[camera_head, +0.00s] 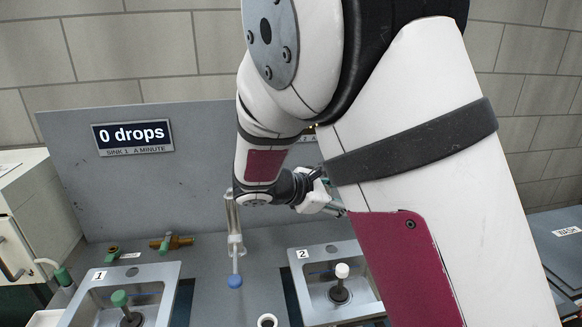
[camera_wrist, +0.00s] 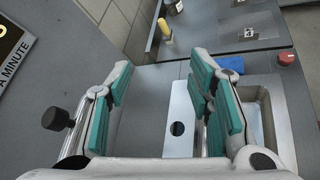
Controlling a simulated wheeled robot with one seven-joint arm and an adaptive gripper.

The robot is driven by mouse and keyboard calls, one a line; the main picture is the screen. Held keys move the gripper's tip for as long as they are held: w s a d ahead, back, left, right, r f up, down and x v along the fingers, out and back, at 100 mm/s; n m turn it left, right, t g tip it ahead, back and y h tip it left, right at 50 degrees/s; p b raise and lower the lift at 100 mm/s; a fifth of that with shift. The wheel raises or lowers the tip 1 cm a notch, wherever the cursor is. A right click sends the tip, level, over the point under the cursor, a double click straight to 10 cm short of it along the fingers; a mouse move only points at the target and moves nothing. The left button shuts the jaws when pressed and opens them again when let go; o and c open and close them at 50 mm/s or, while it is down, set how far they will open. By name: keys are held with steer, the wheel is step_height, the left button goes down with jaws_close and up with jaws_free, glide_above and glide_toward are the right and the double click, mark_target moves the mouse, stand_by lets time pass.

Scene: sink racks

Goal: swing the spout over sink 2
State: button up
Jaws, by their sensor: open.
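The spout (camera_head: 235,255) is a slim metal tube between the two sinks, with a blue tip pointing to the front. It is over neither basin. Sink 2 (camera_head: 305,300) is at the right, with a white-topped plug (camera_head: 341,280) in its basin; sink 1 (camera_head: 160,272) is at the left, with a green-topped plug (camera_head: 121,300). My gripper (camera_head: 332,205) is behind sink 2, to the right of the spout and apart from it. In the wrist view my gripper (camera_wrist: 160,105) is open, with teal pads and nothing between them.
A grey back panel (camera_head: 95,195) carries a "0 drops" sign (camera_head: 132,136). A brass valve (camera_head: 172,243) lies left of the spout. The wrist view shows a blue block (camera_wrist: 230,65) and a red knob (camera_wrist: 287,59). My arm hides the right side.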

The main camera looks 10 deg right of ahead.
steer(key=w+a+f+n+t+p, duration=0.2)
steer(key=w+a+n+t, duration=0.7)
steer(key=a, duration=0.4)
steer(key=shift+n+g+h, duration=0.3)
steer(key=shift+n+g, duration=0.1)
steer(key=shift+n, duration=0.1)
steer(key=x, duration=0.4)
steer(key=p+x, duration=0.1)
steer(key=x, duration=0.8)
steer(key=shift+s+d+f, duration=0.25)
steer(key=shift+s, duration=0.05)
jaws_close()
